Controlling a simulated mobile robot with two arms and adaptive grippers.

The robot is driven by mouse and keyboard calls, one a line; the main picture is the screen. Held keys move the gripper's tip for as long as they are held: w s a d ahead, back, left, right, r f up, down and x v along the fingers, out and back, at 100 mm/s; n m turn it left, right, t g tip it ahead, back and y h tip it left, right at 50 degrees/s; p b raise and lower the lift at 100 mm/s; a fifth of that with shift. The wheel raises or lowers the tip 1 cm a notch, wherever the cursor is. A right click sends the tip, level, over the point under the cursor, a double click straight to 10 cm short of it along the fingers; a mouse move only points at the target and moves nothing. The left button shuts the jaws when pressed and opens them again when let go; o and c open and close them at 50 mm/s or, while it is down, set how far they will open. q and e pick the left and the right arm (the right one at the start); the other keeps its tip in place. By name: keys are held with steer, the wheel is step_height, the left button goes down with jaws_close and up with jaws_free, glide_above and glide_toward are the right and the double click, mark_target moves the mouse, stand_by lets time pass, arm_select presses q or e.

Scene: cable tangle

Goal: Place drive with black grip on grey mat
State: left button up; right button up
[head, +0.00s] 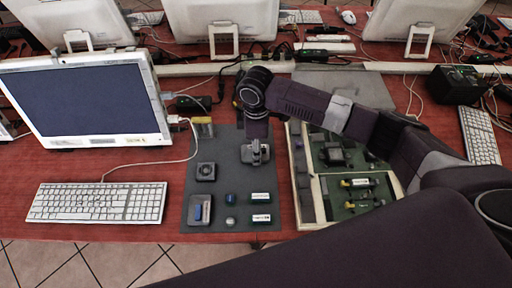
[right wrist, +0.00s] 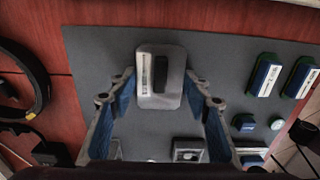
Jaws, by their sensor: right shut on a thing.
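The drive (right wrist: 147,88) is a light grey, rounded block with a white label and a black grip (right wrist: 161,72) on its top. In the head view the drive (head: 262,153) shows just below my right gripper (head: 256,145), over the upper right part of the grey mat (head: 218,148). In the right wrist view my right gripper (right wrist: 160,88) has its two fingers on either side of the drive, shut on it. I cannot tell whether the drive touches the mat. My left gripper is not in view.
The mat also holds a black fan (head: 205,171), a small tray (head: 199,222) with a blue item, green-edged modules (head: 261,197) and small round parts. An open case (head: 308,215) with boards stands right of the mat. A keyboard (head: 97,203) and monitor (head: 90,100) stand left.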

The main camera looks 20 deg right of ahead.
steer(key=o, duration=1.2)
steer(key=shift+f, duration=0.1)
step_height(320, 180, up, 12)
steer(key=shift+r+b, duration=0.2)
steer(key=shift+b, duration=0.25)
